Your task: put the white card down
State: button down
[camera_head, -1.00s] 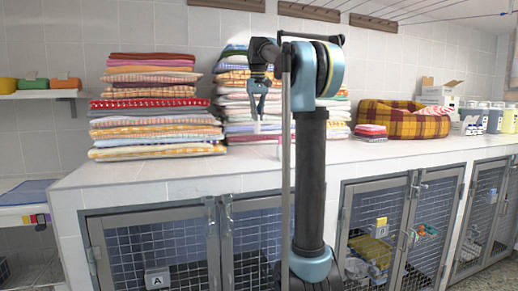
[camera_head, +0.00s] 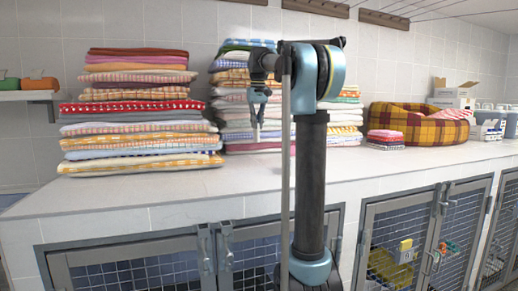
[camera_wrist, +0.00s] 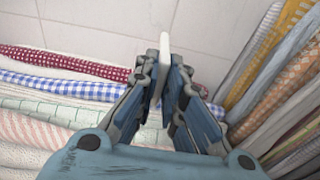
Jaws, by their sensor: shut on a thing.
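The white card (camera_wrist: 176,48) is seen edge-on in the wrist view, as a narrow pale strip standing up between the fingers. My gripper (camera_wrist: 166,75) is shut on it. In the head view my gripper (camera_head: 258,106) hangs fingers down above the tiled counter (camera_head: 130,192), in front of the right towel stack. The card is too small and pale there to make out clearly against the towels. A gap between the card and the counter cannot be judged.
A tall folded-towel stack (camera_head: 140,130) stands left of my gripper. A second stack (camera_head: 232,92) is behind it. A small pink towel pile (camera_head: 386,137) and a yellow plaid pet bed (camera_head: 420,124) lie to the right. The counter's front strip is bare. Mesh kennel doors are below.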

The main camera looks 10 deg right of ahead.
aim_at(256, 139)
jog(key=shift+a+f, duration=0.2)
jog(key=shift+f, duration=3.55)
jog(key=c, duration=1.7)
grip_release()
